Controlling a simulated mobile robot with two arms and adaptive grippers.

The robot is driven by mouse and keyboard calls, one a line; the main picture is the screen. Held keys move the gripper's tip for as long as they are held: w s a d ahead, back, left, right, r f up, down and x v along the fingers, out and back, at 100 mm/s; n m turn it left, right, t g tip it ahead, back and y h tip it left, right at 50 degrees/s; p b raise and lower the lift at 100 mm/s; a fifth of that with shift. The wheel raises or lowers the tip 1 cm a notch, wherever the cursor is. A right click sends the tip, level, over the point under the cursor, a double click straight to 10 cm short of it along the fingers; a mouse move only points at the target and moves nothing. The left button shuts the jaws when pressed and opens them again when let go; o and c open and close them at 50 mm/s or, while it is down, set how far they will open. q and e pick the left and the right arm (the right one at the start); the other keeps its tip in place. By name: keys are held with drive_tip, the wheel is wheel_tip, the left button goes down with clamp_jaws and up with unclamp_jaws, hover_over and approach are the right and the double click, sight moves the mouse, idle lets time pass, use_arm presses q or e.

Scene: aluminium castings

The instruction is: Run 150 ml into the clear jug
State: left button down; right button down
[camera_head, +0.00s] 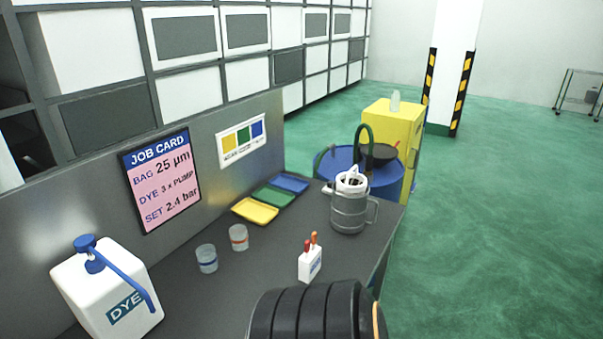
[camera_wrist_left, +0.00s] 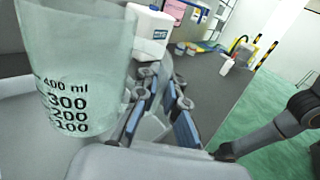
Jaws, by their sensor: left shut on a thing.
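The clear jug (camera_wrist_left: 75,65) fills the left of the left wrist view, close to the camera, with dark marks from 100 to 400 ml. No liquid shows in the visible part. My left gripper (camera_wrist_left: 160,105) is beside it, its blue-padded fingers shut on a pale part that looks like the jug's handle; the exact contact is partly hidden. Neither the clear jug nor my left gripper can be made out in the head view. My right gripper is not clearly in view.
The dark bench holds a white DYE pump bottle (camera_head: 108,295), two banded cups (camera_head: 207,262) (camera_head: 239,240), coloured trays (camera_head: 255,211), a white pen holder (camera_head: 310,266) and a grey handled vessel (camera_head: 348,212). Beyond stand a blue drum (camera_head: 388,187) and a yellow cabinet (camera_head: 398,122).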

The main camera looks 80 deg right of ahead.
use_arm(q)
drive_tip(key=shift+r, duration=3.05)
use_arm(e)
drive_tip(key=shift+w+a, duration=0.7)
drive_tip(key=shift+a, duration=0.2)
drive_tip(key=shift+f, duration=0.1)
